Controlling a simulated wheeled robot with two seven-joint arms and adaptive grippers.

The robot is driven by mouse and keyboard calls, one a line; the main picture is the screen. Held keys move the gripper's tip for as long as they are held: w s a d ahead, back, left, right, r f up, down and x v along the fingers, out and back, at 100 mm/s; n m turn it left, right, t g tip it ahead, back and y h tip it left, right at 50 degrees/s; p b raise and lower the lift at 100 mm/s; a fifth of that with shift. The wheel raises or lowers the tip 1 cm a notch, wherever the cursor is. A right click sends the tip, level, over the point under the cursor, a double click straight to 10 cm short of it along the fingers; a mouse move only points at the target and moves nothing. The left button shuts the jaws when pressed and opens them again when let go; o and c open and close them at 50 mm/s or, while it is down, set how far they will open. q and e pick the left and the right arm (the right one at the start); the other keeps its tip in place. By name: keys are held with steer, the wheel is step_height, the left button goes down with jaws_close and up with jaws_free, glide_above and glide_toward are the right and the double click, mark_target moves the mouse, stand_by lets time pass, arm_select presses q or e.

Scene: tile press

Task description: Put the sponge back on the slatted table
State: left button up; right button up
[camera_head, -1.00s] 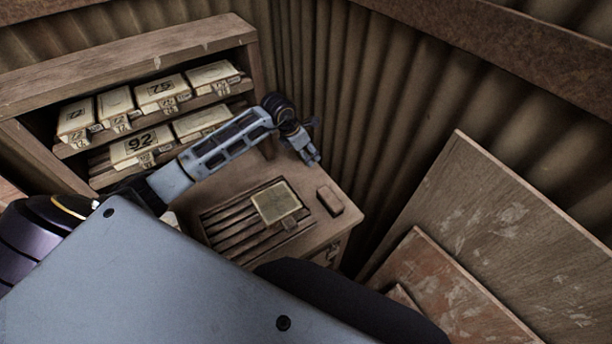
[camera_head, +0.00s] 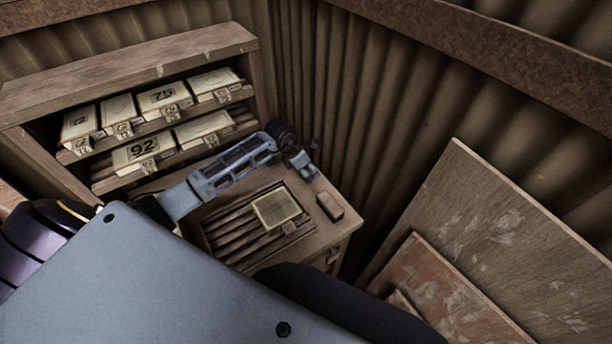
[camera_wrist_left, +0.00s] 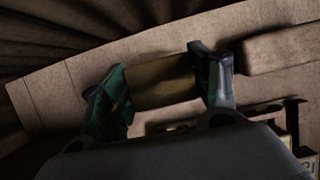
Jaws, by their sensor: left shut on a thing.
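My left gripper (camera_head: 308,173) is low over the back right part of the slatted table (camera_head: 325,232). In the left wrist view its two green-lined fingers (camera_wrist_left: 162,68) are shut on a yellow-brown block, the sponge (camera_wrist_left: 163,84), with one finger at each side. The sponge is over or on the wooden top; I cannot tell whether it touches. In the head view the sponge is hidden or too small to make out. My right gripper is not in view.
A brown block (camera_head: 329,206) lies on the table's right side, near the gripper. A pale tile (camera_head: 276,208) lies on the dark slats (camera_head: 228,228). A shelf (camera_head: 130,62) of numbered boxes stands behind left. Boards (camera_head: 490,225) lean on the corrugated wall.

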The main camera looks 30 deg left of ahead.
arm_select(q)
steer(key=shift+f+p, duration=0.3)
steer(key=shift+f, duration=1.55)
steer(key=shift+f, duration=0.1)
steer(key=o, duration=0.9)
steer(key=shift+r, duration=0.2)
steer(key=b+v, duration=0.2)
steer(key=v, duration=1)
